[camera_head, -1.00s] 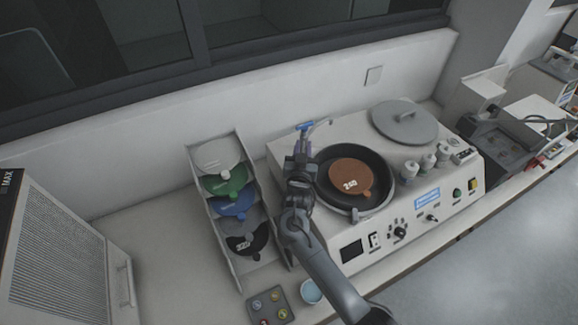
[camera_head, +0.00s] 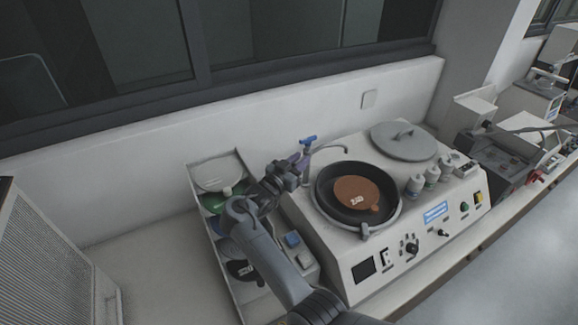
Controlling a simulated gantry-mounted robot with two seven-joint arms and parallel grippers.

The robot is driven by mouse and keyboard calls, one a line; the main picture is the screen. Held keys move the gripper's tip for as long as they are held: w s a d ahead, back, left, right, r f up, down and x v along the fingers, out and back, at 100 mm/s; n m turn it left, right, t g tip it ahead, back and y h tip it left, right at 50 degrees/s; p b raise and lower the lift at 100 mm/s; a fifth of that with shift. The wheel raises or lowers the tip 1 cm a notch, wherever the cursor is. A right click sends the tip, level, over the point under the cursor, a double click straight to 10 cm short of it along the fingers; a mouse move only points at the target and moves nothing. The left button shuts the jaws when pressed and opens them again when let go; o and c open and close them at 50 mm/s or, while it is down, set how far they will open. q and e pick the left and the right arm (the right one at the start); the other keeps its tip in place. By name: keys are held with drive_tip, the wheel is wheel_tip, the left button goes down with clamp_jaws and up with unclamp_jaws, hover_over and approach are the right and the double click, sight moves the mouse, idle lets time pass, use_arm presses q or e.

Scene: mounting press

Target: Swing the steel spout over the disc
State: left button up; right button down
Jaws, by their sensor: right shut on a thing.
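The steel spout (camera_head: 330,149) is a thin curved pipe on a tap with a blue handle (camera_head: 308,140), at the back left corner of the polishing machine. Its tip hangs near the back rim of the black bowl (camera_head: 329,204), short of the disc's middle. The brown disc (camera_head: 352,187), with a white number and a small tab, lies in the bowl. My right gripper (camera_head: 300,163) is shut at the base of the spout, left of the bowl; its fingers partly hide the exact grip. My left gripper is out of view.
A grey round lid (camera_head: 404,139) lies on the machine behind the bowl. A rack (camera_head: 214,161) of coloured discs stands to the left, partly behind my right arm. Knobs and buttons line the machine's front.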

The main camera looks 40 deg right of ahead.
drive_tip(key=shift+d, duration=0.1)
drive_tip(key=c, duration=1)
unclamp_jaws()
drive_tip(key=shift+o, duration=0.2)
